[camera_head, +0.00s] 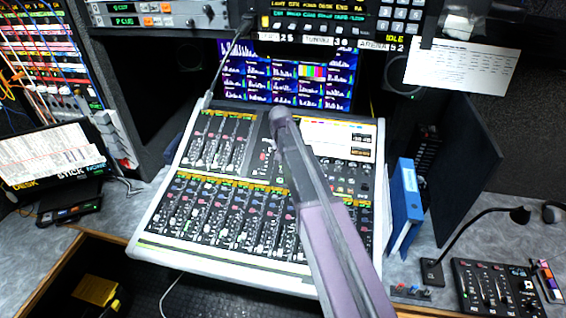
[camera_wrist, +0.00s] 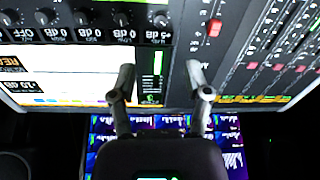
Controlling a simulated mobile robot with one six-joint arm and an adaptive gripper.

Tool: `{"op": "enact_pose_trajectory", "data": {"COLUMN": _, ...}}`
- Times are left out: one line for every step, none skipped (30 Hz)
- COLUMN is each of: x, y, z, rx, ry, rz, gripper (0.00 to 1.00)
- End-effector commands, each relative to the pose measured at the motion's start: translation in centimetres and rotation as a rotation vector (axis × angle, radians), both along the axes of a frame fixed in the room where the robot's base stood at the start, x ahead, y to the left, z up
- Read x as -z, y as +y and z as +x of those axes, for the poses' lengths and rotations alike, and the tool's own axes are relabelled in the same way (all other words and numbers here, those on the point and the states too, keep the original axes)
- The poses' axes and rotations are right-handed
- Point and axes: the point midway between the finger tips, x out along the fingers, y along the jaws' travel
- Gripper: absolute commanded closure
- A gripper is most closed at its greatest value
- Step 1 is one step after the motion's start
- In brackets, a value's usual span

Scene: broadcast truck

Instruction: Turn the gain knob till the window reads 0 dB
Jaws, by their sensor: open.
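The mixing console (camera_head: 150,222) fills the middle of the head view. My gripper (camera_head: 281,116) is over its upper middle part and hides some of it. In the wrist view my gripper (camera_wrist: 160,70) is open and empty, its two fingers apart over the console's edge beside a green level meter. I cannot tell which is the gain knob. A dark window (camera_wrist: 17,87) at the left seems to read 10 dB, sign unclear.
A screen with level graphs (camera_head: 330,75) stands behind the console. A blue binder (camera_head: 405,205) stands at its right. A gooseneck microphone (camera_head: 470,228) and a small control box (camera_head: 495,285) are further right.

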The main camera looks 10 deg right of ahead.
Motion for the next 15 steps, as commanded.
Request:
{"op": "enact_pose_trajectory", "data": {"x": 0.8, "y": 0.0, "z": 0.2, "rx": 0.000, "ry": 0.000, "rz": 0.000, "gripper": 0.37}}
{"op": "enact_pose_trajectory", "data": {"x": 1.0, "y": -0.1, "z": 0.3, "rx": 0.000, "ry": 0.000, "rz": 0.000, "gripper": 0.37}}
{"op": "enact_pose_trajectory", "data": {"x": 1.4, "y": -0.1, "z": 0.5, "rx": 0.000, "ry": 0.000, "rz": 0.000, "gripper": 0.37}}
{"op": "enact_pose_trajectory", "data": {"x": 1.6, "y": -0.1, "z": 0.6, "rx": 0.000, "ry": 0.000, "rz": 0.000, "gripper": 0.37}}
{"op": "enact_pose_trajectory", "data": {"x": 1.8, "y": -0.2, "z": 0.6, "rx": 0.000, "ry": 0.000, "rz": 0.000, "gripper": 0.37}}
{"op": "enact_pose_trajectory", "data": {"x": 2.1, "y": -0.2, "z": 0.8, "rx": 0.000, "ry": 0.000, "rz": 0.000, "gripper": 0.37}}
{"op": "enact_pose_trajectory", "data": {"x": 2.3, "y": -0.2, "z": 0.9, "rx": 0.001, "ry": 0.000, "rz": 0.000, "gripper": 0.37}}
{"op": "enact_pose_trajectory", "data": {"x": 2.6, "y": -0.2, "z": 1.0, "rx": 0.001, "ry": 0.000, "rz": 0.000, "gripper": 0.37}}
{"op": "enact_pose_trajectory", "data": {"x": 2.9, "y": -0.3, "z": 1.1, "rx": 0.001, "ry": 0.000, "rz": 0.000, "gripper": 0.37}}
{"op": "enact_pose_trajectory", "data": {"x": 3.1, "y": -0.3, "z": 1.2, "rx": 0.001, "ry": 0.000, "rz": 0.000, "gripper": 0.37}}
{"op": "enact_pose_trajectory", "data": {"x": 3.3, "y": -0.3, "z": 1.3, "rx": 0.001, "ry": 0.000, "rz": 0.000, "gripper": 0.37}}
{"op": "enact_pose_trajectory", "data": {"x": 3.6, "y": -0.4, "z": 1.4, "rx": 0.001, "ry": 0.000, "rz": 0.000, "gripper": 0.37}}
{"op": "enact_pose_trajectory", "data": {"x": 3.9, "y": -0.4, "z": 1.5, "rx": 0.001, "ry": 0.000, "rz": 0.000, "gripper": 0.37}}
{"op": "enact_pose_trajectory", "data": {"x": 4.1, "y": -0.4, "z": 1.6, "rx": 0.001, "ry": 0.000, "rz": 0.000, "gripper": 0.37}}
{"op": "enact_pose_trajectory", "data": {"x": 4.4, "y": -0.4, "z": 1.7, "rx": 0.001, "ry": 0.000, "rz": 0.000, "gripper": 0.37}}
